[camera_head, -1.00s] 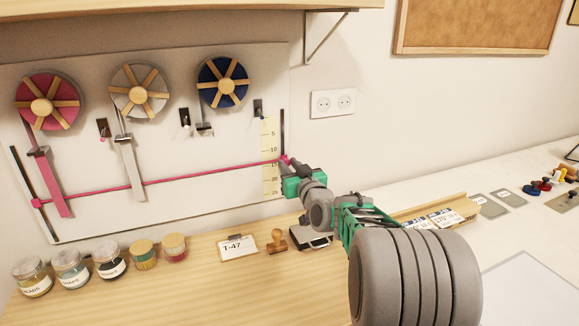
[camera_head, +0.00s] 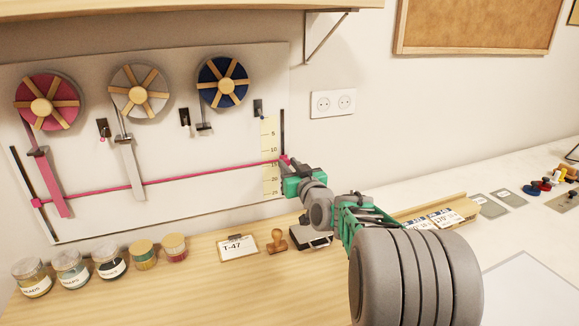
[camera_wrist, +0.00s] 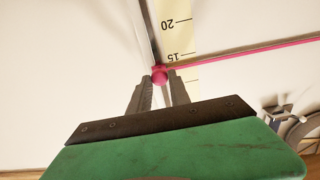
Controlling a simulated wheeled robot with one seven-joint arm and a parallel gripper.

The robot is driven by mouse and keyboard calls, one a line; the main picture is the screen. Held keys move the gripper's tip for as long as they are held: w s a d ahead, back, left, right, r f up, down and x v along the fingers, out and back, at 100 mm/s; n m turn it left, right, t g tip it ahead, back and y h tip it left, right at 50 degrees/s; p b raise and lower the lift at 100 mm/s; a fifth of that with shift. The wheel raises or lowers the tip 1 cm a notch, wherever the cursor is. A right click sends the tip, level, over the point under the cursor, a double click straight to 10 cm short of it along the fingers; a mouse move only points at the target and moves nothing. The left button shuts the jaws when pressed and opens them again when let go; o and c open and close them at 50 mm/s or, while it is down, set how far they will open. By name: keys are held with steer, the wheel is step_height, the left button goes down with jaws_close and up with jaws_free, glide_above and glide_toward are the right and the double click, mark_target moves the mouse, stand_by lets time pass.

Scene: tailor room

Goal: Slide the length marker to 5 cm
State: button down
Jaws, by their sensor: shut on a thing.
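The length marker is a pink knob (camera_wrist: 160,73) on a dark vertical rail (camera_head: 282,125), at the right edge of the grey panel. A pink line (camera_head: 150,182) runs from it to the rail on the left and crosses the pale yellow scale (camera_head: 269,128) close to the 15 mark. The 5 is near the scale's top, well above the line. My gripper (camera_wrist: 160,88) is shut on the knob, one finger on each side, in the wrist view. In the head view my gripper (camera_head: 289,163) is at the rail; its fingers mostly hide the knob.
Pink, grey and blue spools (camera_head: 222,82) hang on the panel. Below stand several jars (camera_head: 110,262), a T-47 card (camera_head: 238,248), a wooden stamp (camera_head: 276,241) and a black ink pad (camera_head: 312,238). A wall socket (camera_head: 333,103) is to the right. The rail above my gripper looks clear.

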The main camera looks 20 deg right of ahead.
step_height(320, 180, up, 8)
steer(key=shift+r+p, duration=0.1)
steer(key=shift+p, duration=0.2)
steer(key=c, duration=1.2)
jaws_free()
steer(key=shift+c, duration=0.2)
steer(key=shift+s, duration=0.1)
steer(key=s+b, duration=0.1)
steer(key=s, duration=0.6)
steer(key=shift+s+b, duration=0.3)
steer(key=shift+b, duration=0.05)
